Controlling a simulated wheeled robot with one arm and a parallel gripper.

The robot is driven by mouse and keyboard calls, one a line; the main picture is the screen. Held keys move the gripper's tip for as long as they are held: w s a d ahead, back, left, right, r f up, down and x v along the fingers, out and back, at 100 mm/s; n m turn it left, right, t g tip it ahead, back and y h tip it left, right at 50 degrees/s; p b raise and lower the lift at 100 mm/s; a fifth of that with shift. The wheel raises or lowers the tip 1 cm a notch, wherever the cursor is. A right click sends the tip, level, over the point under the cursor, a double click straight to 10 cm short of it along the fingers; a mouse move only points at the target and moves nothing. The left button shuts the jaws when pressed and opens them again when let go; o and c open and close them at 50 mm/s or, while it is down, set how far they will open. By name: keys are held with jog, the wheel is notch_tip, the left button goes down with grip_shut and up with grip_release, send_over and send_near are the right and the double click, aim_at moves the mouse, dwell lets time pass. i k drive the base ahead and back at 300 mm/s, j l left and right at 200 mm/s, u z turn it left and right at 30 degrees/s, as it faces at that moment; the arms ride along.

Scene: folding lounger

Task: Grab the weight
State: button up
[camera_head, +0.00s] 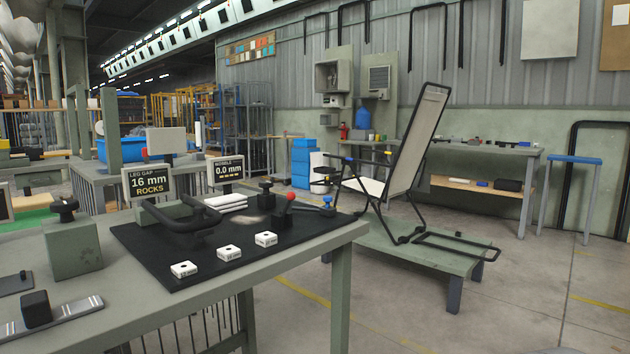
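No object in view is labelled as the weight. A grey-green block with a black knob on top (73,248) stands upright on the left of the near workbench (200,318) and looks most like one. A small black cube (36,308) sits on a flat metal bar (70,309) near the bench's front left. I cannot tell for certain which of these is the weight. Nothing is seen holding either one. My gripper is not in view.
A black mat (160,243) holds a black tubular frame (180,214), several white labelled blocks (228,252) and a red-knobbed lever (284,208). Two small displays (150,182) stand behind. A folding lounger (415,130) stands on a low green platform (430,248). Floor at right is clear.

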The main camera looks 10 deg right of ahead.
aim_at(335, 177)
jog(key=i+l+z, duration=0.3)
jog(key=z, duration=0.15)
jog(key=i+l+z, duration=0.1)
jog(key=i+z, duration=0.4)
jog(key=i+l+z, duration=0.15)
jog(key=i, duration=0.5)
jog(key=i+l+z, duration=0.2)
jog(key=i, duration=0.45)
jog(key=i+j+u, duration=0.15)
jog(key=i+u, duration=0.15)
jog(key=u, duration=0.15)
jog(key=i+j+u, duration=0.1)
jog(key=i+u, duration=0.55)
jog(key=u, duration=0.2)
jog(key=i+l+u, duration=0.2)
jog(key=u, duration=0.2)
jog(key=i+j+u, duration=0.25)
jog(key=i, duration=0.5)
jog(key=i+l+u, duration=0.15)
jog(key=i+u, duration=0.15)
jog(key=i, duration=0.45)
